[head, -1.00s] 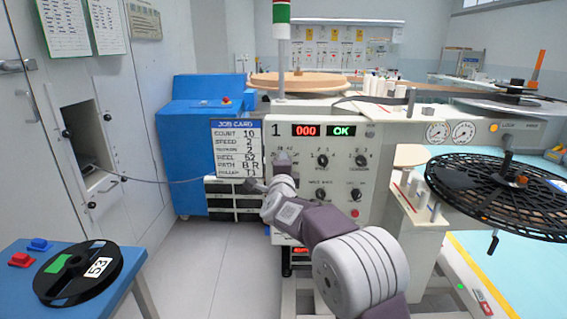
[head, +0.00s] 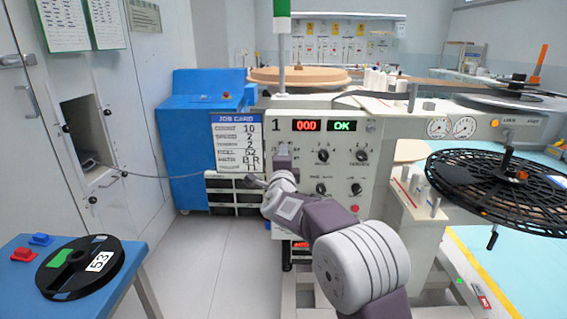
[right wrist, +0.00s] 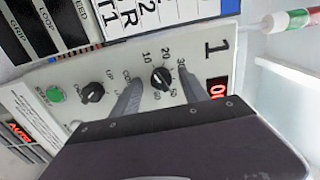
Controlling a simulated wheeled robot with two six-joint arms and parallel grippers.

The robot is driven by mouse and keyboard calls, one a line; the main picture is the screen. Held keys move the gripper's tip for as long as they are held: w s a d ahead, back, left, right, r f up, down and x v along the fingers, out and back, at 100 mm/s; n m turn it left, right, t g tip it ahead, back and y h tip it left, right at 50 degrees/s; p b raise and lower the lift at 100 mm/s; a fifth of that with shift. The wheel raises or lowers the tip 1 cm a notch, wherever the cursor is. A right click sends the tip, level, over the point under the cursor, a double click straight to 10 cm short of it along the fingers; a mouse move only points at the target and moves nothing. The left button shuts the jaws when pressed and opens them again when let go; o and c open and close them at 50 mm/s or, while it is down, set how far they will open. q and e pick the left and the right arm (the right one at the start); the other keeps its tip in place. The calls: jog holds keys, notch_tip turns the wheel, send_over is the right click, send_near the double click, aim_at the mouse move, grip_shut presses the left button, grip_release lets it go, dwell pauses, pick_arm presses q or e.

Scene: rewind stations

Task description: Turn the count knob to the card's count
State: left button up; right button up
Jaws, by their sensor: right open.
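The count knob (right wrist: 160,78) is a black round knob on the cream panel, ringed by printed numbers, in the right wrist view. I cannot read its setting surely. My right gripper (right wrist: 158,75) is open, with one grey finger on each side of the knob; contact cannot be told. In the head view the right gripper (head: 284,152) hides this knob. The job card (head: 236,144) hangs left of the panel (head: 378,140) and reads count 10. The red display (head: 306,125) above reads 000. My left gripper is out of view.
Other black knobs (head: 322,156) sit on the panel to the right of my gripper. A green button (right wrist: 55,95) shows in the wrist view. A blue cabinet (head: 190,130) stands left, and a blue table (head: 95,303) holds a black reel (head: 75,270) marked 53.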

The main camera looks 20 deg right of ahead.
jog(key=v, duration=0.8)
jog(key=shift+s, duration=0.4)
jog(key=shift+a, duration=0.1)
